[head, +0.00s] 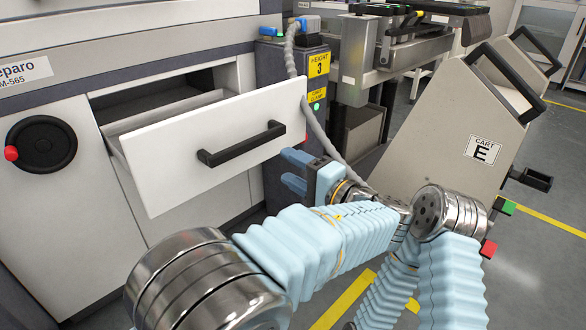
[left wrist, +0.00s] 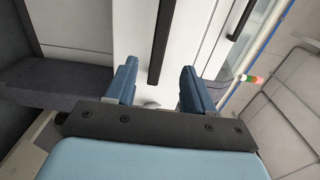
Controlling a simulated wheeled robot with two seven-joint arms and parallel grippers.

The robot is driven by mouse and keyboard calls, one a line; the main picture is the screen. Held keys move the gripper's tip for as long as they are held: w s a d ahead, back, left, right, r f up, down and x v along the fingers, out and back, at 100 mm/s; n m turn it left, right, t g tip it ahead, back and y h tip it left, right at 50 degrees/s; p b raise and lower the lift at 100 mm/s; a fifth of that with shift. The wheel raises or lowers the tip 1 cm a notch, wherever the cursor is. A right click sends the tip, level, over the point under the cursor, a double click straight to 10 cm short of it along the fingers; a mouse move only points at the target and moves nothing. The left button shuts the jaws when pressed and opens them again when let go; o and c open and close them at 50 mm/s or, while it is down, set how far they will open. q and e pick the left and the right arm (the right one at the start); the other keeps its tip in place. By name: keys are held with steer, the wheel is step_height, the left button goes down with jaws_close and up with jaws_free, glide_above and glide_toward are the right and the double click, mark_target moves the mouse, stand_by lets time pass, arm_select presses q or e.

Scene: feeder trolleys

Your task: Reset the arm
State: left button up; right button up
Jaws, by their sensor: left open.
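My left arm comes in from the lower left of the head view in a light-blue sleeve. My left gripper (head: 291,172) is near the right end of an open white drawer (head: 205,145), close to its black handle (head: 241,144). Its two blue fingers are apart with nothing between them. In the left wrist view the open fingers (left wrist: 158,88) point toward a white panel with a black bar handle (left wrist: 160,42). I cannot tell whether the gripper touches anything. My right gripper is not seen in the head view.
The drawer stands out of a white cabinet (head: 82,190) with a round black knob (head: 42,144). A dark post with a yellow label (head: 318,65) and a grey hose (head: 312,118) are behind the gripper. Cart E (head: 455,125) stands at right. Floor with yellow lines (head: 535,215) shows beyond.

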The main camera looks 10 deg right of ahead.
arm_select(q)
steer(key=a+f+m+g+h+p, duration=0.15)
steer(key=a+f+g, duration=0.4)
steer(key=f, duration=0.75)
steer(key=a+f+g+h+p, duration=0.35)
steer(key=a+f, duration=0.35)
steer(key=f, duration=0.6)
steer(key=s+a+f+n+g+h+p, duration=0.2)
steer(key=s+f+n+h, duration=0.3)
steer(key=s, duration=0.5)
steer(key=s+a+f+n+g+h+p, duration=0.2)
steer(key=s+a+f+n+h+p, duration=0.2)
steer(key=s+n, duration=0.5)
step_height(320, 180, down, 3)
steer(key=shift+s+a+r+g+h+p, duration=0.1)
steer(key=shift+s+a+g+h+p, duration=0.35)
steer(key=shift+s+a, duration=0.3)
